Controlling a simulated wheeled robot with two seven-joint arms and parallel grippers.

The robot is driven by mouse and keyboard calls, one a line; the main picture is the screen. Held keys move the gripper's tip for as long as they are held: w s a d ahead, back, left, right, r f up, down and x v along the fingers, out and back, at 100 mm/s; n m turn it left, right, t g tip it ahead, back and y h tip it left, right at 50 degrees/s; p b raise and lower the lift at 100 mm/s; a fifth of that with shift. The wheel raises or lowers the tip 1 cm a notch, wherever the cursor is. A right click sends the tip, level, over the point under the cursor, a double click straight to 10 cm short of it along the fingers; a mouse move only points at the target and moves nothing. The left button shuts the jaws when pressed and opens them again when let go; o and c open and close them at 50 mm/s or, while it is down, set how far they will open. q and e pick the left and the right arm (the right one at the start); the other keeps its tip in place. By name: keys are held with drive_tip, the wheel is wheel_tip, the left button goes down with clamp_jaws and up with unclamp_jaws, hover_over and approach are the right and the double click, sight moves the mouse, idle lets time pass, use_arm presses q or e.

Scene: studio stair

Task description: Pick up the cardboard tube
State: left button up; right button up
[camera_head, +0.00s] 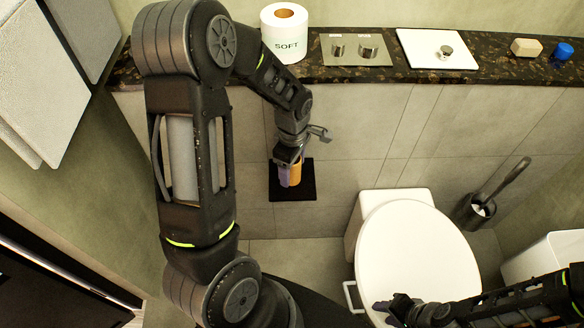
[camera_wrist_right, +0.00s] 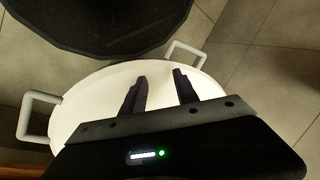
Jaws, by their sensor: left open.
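The cardboard tube (camera_head: 296,174) looks like a small orange-brown upright cylinder on a black square pad (camera_head: 304,194) against the tiled wall. My left gripper (camera_head: 289,172) reaches down to it from above. Its jaws are open, and a purplish finger overlaps the tube's left side. I cannot tell whether the finger touches the tube. The gripper hides part of the tube's top. My right gripper (camera_head: 388,306) is over the front of the toilet lid, away from the tube. In the right wrist view its two dark fingers (camera_wrist_right: 160,88) are apart with nothing between them.
A stone shelf (camera_head: 490,73) above holds a paper roll marked SOFT (camera_head: 285,42), a flush plate (camera_head: 357,48), a white plate (camera_head: 418,47), a beige block (camera_head: 526,47) and a blue item (camera_head: 563,50). The toilet (camera_head: 415,240) and brush holder (camera_head: 478,212) stand right.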

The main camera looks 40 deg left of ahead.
use_arm(q)
drive_tip(key=shift+c, duration=0.5)
drive_tip(key=c, duration=1.3)
drive_tip(key=shift+r, duration=0.1)
wheel_tip(320, 180, up, 18)
drive_tip(key=p, duration=0.1)
idle(0.6)
